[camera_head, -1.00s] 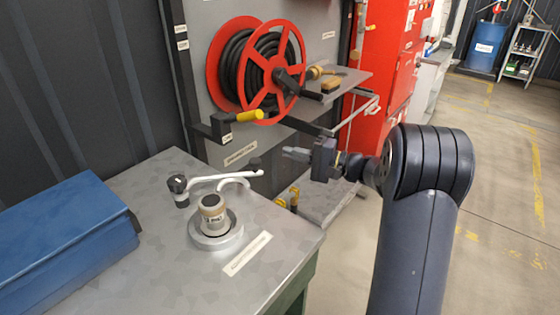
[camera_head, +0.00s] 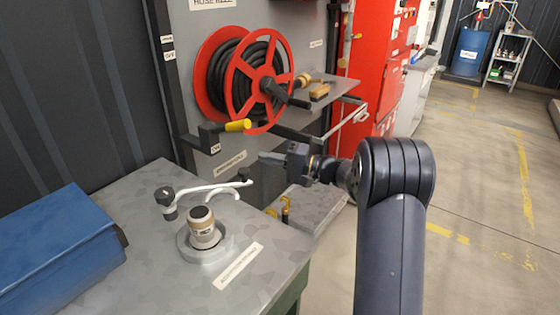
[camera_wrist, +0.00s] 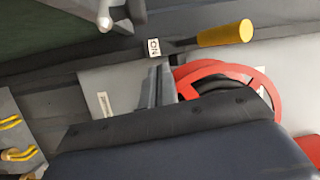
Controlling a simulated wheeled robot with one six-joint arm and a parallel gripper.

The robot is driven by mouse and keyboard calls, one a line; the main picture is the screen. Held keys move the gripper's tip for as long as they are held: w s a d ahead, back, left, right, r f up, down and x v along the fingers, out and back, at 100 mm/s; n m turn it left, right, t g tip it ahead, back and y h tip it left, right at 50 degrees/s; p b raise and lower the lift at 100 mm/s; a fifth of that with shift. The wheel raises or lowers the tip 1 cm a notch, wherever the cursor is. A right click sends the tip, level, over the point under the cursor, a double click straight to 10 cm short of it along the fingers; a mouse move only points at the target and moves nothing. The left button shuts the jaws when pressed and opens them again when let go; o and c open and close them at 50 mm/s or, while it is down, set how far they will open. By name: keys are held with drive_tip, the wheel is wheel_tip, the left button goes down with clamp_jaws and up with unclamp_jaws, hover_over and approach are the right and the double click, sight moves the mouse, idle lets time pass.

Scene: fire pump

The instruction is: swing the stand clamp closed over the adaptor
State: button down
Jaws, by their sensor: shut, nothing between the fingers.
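The adaptor (camera_head: 203,230), a beige cylinder with a dark top, stands upright in a round grey metal stand (camera_head: 225,252) on the bench. The stand clamp (camera_head: 212,187) is a pale bar with a black knob at its left end. It lies behind the adaptor, off its top. My gripper (camera_head: 262,157) is shut and empty, a little above and right of the clamp's right end, apparently apart from it. In the wrist view, a pale rod end (camera_wrist: 105,20) at the top edge looks like part of the clamp; the adaptor is out of that view.
A blue case (camera_head: 50,250) lies on the bench's left. A red hose reel (camera_head: 262,85) with a yellow-handled lever (camera_head: 237,126) is on the panel behind. A shelf (camera_head: 335,92) juts out at right. Open floor lies right of my arm.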

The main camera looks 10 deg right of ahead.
drive_tip(key=a, duration=0.1)
drive_tip(key=s+a, duration=0.1)
drive_tip(key=a, duration=0.1)
drive_tip(key=s+a, duration=0.1)
drive_tip(key=shift+a+f+p, duration=0.25)
drive_tip(key=shift+p, duration=0.05)
drive_tip(key=shift+s, duration=0.1)
idle(0.4)
